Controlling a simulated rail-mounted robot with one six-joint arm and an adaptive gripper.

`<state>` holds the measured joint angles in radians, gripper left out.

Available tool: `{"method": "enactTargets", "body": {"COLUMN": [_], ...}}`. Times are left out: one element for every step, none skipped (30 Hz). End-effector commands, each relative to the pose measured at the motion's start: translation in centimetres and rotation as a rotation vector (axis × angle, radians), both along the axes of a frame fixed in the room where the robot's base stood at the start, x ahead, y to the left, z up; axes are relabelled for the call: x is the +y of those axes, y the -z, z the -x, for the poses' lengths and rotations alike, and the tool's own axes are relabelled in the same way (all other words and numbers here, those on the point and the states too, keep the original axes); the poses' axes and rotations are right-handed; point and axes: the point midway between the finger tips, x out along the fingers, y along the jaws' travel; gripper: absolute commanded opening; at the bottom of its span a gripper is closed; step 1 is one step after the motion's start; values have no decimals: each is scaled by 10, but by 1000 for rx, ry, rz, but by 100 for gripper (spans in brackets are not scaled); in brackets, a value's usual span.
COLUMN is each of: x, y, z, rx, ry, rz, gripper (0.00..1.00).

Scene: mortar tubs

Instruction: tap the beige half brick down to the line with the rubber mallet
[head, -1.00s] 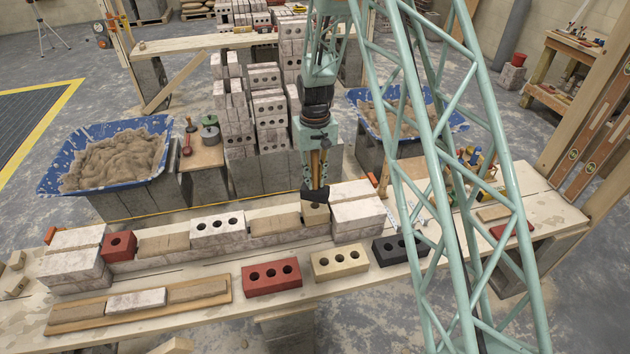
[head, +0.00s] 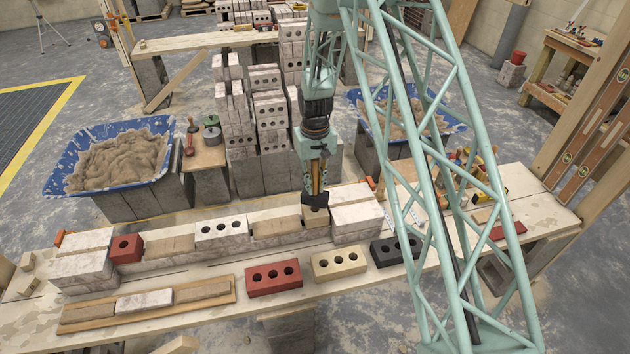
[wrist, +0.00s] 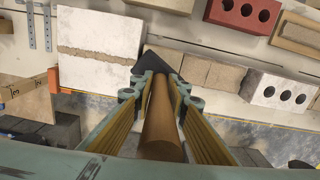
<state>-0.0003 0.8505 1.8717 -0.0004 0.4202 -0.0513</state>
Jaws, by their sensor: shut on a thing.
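The beige half brick (head: 315,219) stands in the brick course on the plank, just left of the white bricks at the right end. The rubber mallet (head: 315,200) has a black head and a brown handle, which shows in the wrist view (wrist: 163,125). My gripper (head: 314,180) is shut on the handle and holds the mallet upright, head down, over the half brick. The head hides part of the half brick's top. I cannot tell whether they touch. An orange line block (head: 371,184) sits behind the right end; the line (wrist: 260,123) shows faintly in the wrist view.
White bricks (head: 356,216) stand close on the right of the mallet. A red brick (head: 273,278), a cream brick (head: 338,262) and a black brick (head: 394,250) lie in front of the course. Blue mortar tubs (head: 60,180) stand behind the plank.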

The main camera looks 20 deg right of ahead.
Motion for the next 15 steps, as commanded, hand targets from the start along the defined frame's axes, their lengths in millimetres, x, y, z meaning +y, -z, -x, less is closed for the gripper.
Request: {"method": "enactTargets", "body": {"x": [0, 0, 0, 0, 0, 0, 0, 0, 0, 0, 0, 0, 0, 0, 0], "y": [-3, -3, -3, -2, -2, -1, -1, -1, 0, 0, 0, 1, 1, 1, 1], "z": [0, 0, 0, 0, 0, 0, 0, 0, 0, 1, 1, 1, 1, 1, 1], "rx": [0, 0, -1, -1, -1, -1, -1, -1, 0, 0, 0, 0, -1, -1, -1], "ry": [0, 0, 0, 0, 0, 0, 0, 0, 0, 0, 0, 0, 0, 0, 0], "rz": [0, 0, 0, 0, 0, 0, 0, 0, 0, 0, 0, 0, 0, 0, 0], "gripper": [0, 0, 0, 0, 0, 0, 0, 0, 0, 0, 0, 0, 0, 0, 0]}}
